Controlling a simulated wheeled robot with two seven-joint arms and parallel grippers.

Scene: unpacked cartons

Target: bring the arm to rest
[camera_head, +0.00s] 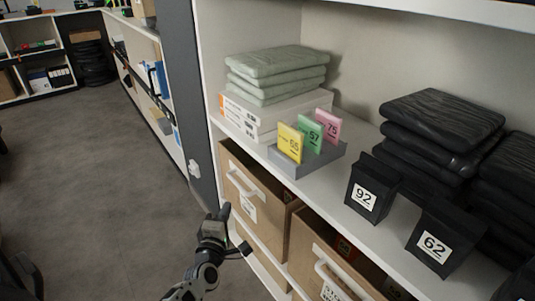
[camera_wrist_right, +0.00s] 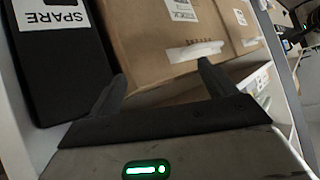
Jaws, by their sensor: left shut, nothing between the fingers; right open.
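My left gripper (camera_head: 222,212) is in the lower middle of the head view, at the end of my grey and black arm. Its fingers are shut with nothing visible between them. It is in front of the shelf unit, near a cardboard carton (camera_head: 246,217) with a white handle; I cannot tell whether they touch. My right gripper (camera_wrist_right: 162,70) shows in the right wrist view with its two dark fingers spread and nothing between them. A brown carton (camera_wrist_right: 150,35) lies beyond its fingers. The right gripper does not show in the head view.
The shelf (camera_head: 345,222) holds folded grey-green cloths (camera_head: 277,72), a grey tray (camera_head: 330,160) with coloured number cards, black boxes marked 92 (camera_head: 366,190) and 62 (camera_head: 440,240), and dark stacks (camera_head: 440,125). A black SPARE box (camera_wrist_right: 60,70) is at left. Floor (camera_head: 110,180) is open.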

